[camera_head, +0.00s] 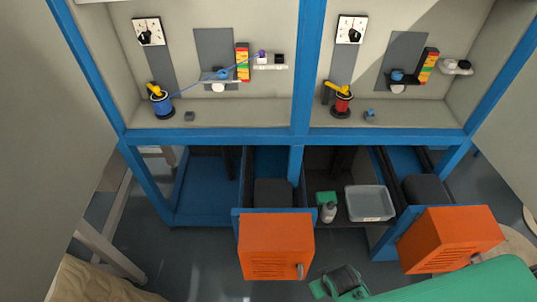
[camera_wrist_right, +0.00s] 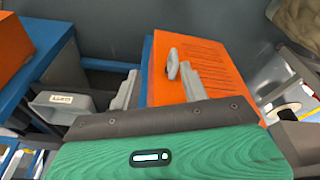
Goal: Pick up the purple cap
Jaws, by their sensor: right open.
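The small purple cap (camera_head: 261,54) sits on a little white shelf (camera_head: 270,67) on the back wall of the left upper bay, beside a black piece. My right gripper (camera_wrist_right: 158,70) is open and empty, low in front of the left orange drawer front (camera_wrist_right: 210,60), far below the cap. The drawer's handle (camera_wrist_right: 173,64) appears between its fingers in the right wrist view, with no visible grip. My left gripper is not in view.
Two orange-fronted drawers stand pulled out, left (camera_head: 272,250) and right (camera_head: 450,240). A grey bin (camera_head: 370,203) and a bottle (camera_head: 328,212) stand between them. A red-yellow-green block stack (camera_head: 243,62) is beside the cap's shelf. Blue frame posts (camera_head: 306,60) separate the bays.

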